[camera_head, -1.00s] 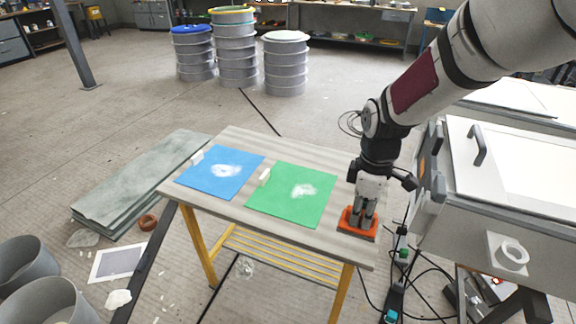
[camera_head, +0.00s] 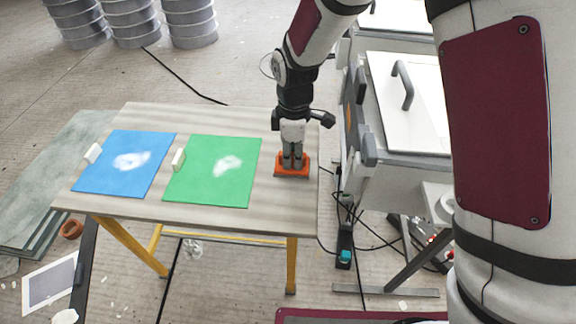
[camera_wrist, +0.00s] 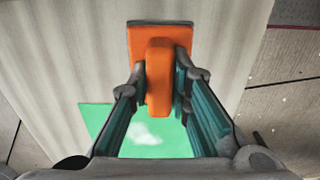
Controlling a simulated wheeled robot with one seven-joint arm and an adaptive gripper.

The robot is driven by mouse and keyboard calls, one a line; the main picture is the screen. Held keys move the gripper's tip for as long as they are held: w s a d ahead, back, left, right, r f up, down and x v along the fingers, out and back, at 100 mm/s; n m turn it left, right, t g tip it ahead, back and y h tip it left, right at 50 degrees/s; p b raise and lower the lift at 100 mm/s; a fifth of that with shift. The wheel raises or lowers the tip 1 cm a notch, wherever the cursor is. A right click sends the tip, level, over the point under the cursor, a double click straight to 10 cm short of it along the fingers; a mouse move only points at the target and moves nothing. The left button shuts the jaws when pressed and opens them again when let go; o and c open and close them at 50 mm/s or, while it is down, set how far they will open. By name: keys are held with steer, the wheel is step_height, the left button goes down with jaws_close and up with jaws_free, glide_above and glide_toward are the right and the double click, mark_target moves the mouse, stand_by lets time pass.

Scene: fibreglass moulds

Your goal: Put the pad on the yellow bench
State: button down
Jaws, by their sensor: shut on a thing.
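The pad (camera_head: 292,170) is an orange block with a raised handle and a dark grey underside. It is at the right end of the grey-topped bench (camera_head: 225,218), which has yellow legs, right of the green sheet. My gripper (camera_head: 292,160) points down with its fingers around the pad's handle. In the wrist view my gripper (camera_wrist: 163,80) has a finger on each side of the orange handle, and the pad (camera_wrist: 178,38) lies flat over the bench top (camera_wrist: 85,50). The pad looks level and at the surface; its underside contact is hidden.
A blue sheet (camera_head: 110,178) and a green sheet (camera_head: 205,188), each with a white patch and a small pale block, lie on the bench. A grey cabinet with a white lid (camera_head: 415,110) stands close on the right. Cables (camera_head: 372,232) run over the floor there.

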mark_target(293, 164)
steer(key=shift+f, duration=2.45)
steer(key=shift+f+b, duration=0.15)
steer(key=shift+b, duration=0.2)
steer(key=c, duration=1.5)
jaws_free()
step_height(293, 164, up, 12)
steer(key=shift+r+p, duration=0.15)
steer(key=shift+p, duration=0.7)
